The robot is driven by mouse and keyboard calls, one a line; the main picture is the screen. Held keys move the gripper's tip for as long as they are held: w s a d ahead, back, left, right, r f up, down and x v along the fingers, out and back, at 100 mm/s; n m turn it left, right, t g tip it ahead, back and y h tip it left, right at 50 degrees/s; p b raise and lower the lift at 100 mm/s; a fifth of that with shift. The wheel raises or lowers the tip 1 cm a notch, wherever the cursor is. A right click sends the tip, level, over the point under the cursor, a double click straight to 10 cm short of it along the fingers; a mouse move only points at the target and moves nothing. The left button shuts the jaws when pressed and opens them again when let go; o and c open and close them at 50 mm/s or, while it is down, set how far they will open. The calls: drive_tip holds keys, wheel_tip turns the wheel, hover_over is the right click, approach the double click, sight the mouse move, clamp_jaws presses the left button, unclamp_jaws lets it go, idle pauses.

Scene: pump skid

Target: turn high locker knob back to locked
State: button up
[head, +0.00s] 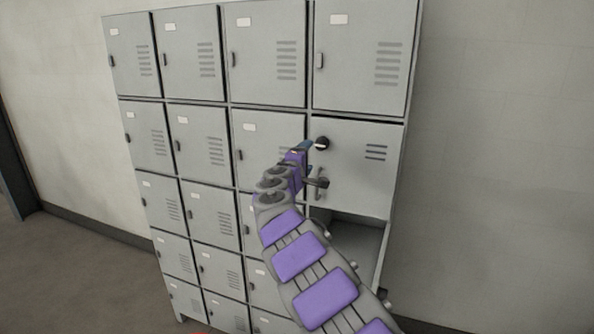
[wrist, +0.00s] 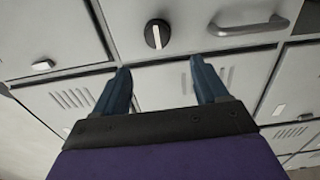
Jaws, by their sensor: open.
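The round black knob (head: 322,143) is on a grey locker door (head: 360,165) in the right column, second row from the top. In the wrist view the knob (wrist: 158,34) shows a white mark, nearly upright in that picture and crosswise to the line toward the door handle (wrist: 248,27). My gripper (head: 309,146) is at the left of the knob in the head view. In the wrist view its two blue fingers (wrist: 160,64) are spread and empty, with the knob beyond their tips, roughly centred between them. I cannot tell the exact gap to the door.
The handle (head: 318,183) stands out just below the knob, close to my wrist. An open compartment (head: 352,243) lies under this door. Other grey lockers (head: 268,55) surround it. A bare wall (head: 500,150) is on the right, with floor at the left.

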drive_tip(key=v, duration=0.7)
drive_tip(key=shift+b, duration=0.35)
drive_tip(key=shift+a, duration=0.1)
